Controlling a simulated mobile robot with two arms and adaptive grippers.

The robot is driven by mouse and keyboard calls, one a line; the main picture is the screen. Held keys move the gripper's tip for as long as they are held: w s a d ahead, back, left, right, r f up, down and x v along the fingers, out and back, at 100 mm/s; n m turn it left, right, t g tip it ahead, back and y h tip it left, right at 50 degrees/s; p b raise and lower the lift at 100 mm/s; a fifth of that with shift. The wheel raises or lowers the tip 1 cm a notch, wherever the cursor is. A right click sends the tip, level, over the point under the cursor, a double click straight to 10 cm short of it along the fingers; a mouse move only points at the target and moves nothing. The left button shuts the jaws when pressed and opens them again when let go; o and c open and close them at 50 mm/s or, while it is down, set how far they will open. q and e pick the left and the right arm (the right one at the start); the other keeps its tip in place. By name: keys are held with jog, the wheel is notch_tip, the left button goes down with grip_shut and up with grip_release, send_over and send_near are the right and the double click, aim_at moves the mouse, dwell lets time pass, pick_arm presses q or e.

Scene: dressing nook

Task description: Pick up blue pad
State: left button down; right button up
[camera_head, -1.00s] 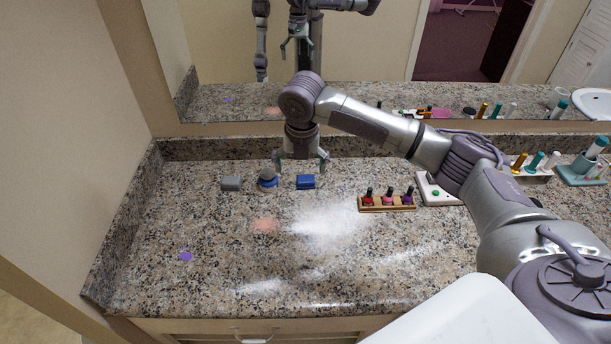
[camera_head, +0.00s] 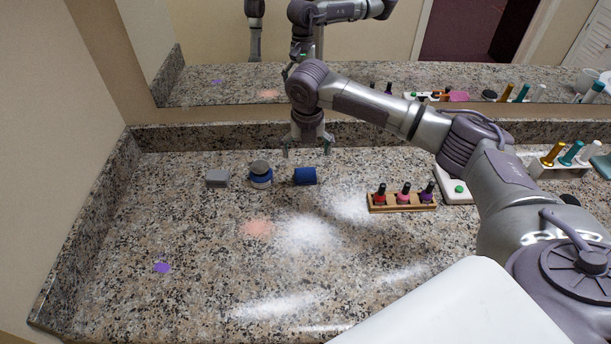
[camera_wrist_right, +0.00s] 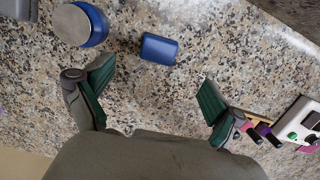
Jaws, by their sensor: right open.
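The blue pad (camera_head: 305,176) is a small blue block on the granite counter, right of a round blue jar with a grey lid (camera_head: 260,174). In the right wrist view the blue pad (camera_wrist_right: 159,49) lies beyond the fingertips, roughly centred across the gap between them. My right gripper (camera_head: 307,150) points down above the counter, over and slightly behind the pad in the head view. In the wrist view its green-padded fingers (camera_wrist_right: 152,85) are spread wide with nothing between them. My left gripper does not show.
A grey block (camera_head: 217,178) stands left of the jar. A wooden rack (camera_head: 402,207) with nail polish bottles and a white box with a green button (camera_head: 457,190) stand to the right. The mirror wall is close behind. The front left counter is mostly clear, with a purple patch (camera_head: 162,267).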

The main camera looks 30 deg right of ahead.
aim_at(306, 172)
jog(key=f, duration=0.3)
jog(key=w+f, duration=0.1)
jog(key=f, duration=0.5)
jog(key=shift+w+d+f, duration=0.15)
jog(key=shift+d+f, duration=0.05)
jog(key=shift+f, duration=0.1)
jog(key=c, duration=1.1)
